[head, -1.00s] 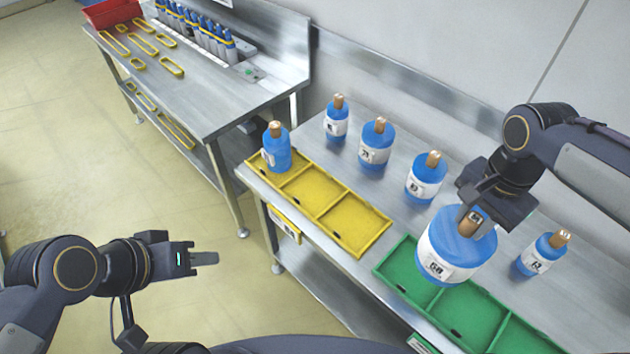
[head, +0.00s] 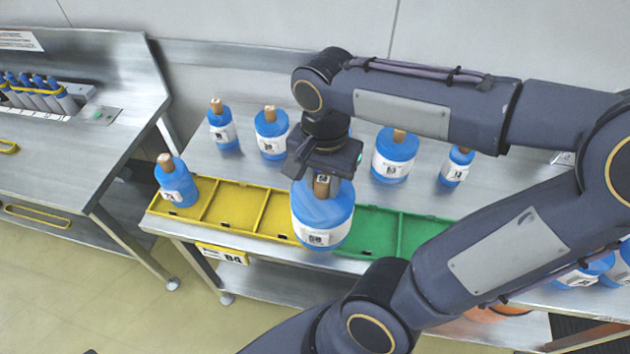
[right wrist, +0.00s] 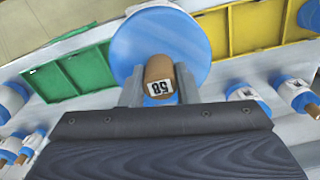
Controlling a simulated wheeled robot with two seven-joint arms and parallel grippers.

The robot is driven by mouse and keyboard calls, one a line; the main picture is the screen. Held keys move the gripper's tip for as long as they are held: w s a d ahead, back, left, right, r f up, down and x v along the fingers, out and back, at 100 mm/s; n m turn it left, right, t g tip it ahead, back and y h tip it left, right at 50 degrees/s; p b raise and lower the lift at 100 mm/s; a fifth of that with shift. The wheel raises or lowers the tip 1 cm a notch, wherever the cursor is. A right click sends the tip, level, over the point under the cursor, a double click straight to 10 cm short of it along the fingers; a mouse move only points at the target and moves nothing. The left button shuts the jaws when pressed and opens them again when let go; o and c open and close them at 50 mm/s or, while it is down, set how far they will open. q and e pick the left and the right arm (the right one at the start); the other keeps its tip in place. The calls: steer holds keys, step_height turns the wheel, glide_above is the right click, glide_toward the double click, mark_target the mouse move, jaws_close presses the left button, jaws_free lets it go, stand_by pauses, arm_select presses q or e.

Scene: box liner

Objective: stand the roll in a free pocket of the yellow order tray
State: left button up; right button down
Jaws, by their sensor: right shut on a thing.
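The blue roll (head: 322,218) with a white label hangs upright from my right gripper (head: 323,178), which is shut on its brown core. In the right wrist view the core (right wrist: 159,72) carries a tag and sits between the fingers (right wrist: 160,92). The yellow order tray (head: 233,207) lies along the table's front edge. Its left pocket holds a smaller blue roll (head: 177,187); its middle pocket is empty. The held roll is in front of the tray's right end and partly hides the right pocket. My left gripper is out of the head view.
A green tray (head: 370,232) adjoins on the right, partly hidden by my right arm. Several blue rolls, such as one at the back (head: 271,133), stand behind the trays. A steel side table (head: 60,160) is at the left, across a gap.

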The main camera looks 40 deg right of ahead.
steer(key=w+f+p, duration=0.2)
steer(key=w+f, duration=1)
steer(key=shift+w+a, duration=0.3)
steer(key=shift+a, duration=0.05)
steer(key=shift+f, duration=0.15)
steer(key=shift+f, duration=0.15)
steer(key=c, duration=1.1)
jaws_free()
